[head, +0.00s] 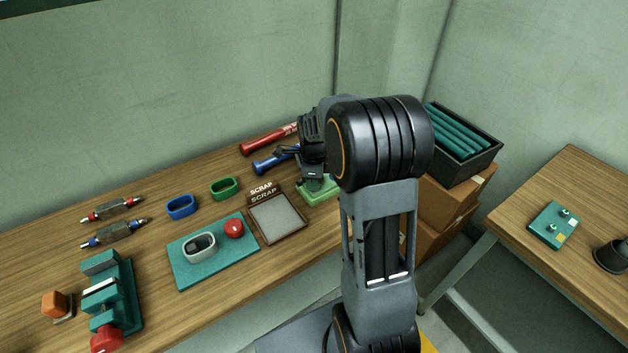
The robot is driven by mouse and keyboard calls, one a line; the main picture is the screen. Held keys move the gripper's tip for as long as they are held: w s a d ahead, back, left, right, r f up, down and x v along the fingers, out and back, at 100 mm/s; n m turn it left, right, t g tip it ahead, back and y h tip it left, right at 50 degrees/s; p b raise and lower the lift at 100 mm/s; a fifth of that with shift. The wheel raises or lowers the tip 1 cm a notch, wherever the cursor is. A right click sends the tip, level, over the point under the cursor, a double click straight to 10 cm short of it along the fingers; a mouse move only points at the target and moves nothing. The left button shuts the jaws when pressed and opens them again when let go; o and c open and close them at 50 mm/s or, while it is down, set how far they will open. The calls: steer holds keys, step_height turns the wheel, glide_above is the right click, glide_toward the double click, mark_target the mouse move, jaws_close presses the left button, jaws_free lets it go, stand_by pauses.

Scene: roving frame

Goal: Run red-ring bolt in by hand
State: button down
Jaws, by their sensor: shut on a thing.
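My gripper (313,170) points down at the back of the wooden bench, above a green block (322,194). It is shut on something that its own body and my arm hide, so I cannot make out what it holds. A grey part shows between the gripper and the green block; I cannot tell whether they touch. I cannot pick out a bolt with a red ring anywhere in the head view.
Near my gripper lie a red-handled tool (262,141) and a blue-handled tool (267,165). A scrap tray (301,233) and a teal mat (185,277) with a grey ring and red knob are left. Boxes (452,198) and a second table (585,187) stand right.

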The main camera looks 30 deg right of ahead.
steer(key=shift+m, duration=0.6)
steer(key=c, duration=1)
jaws_free()
steer(key=shift+r, duration=0.1)
step_height(320, 180, up, 14)
steer(key=shift+f, duration=0.2)
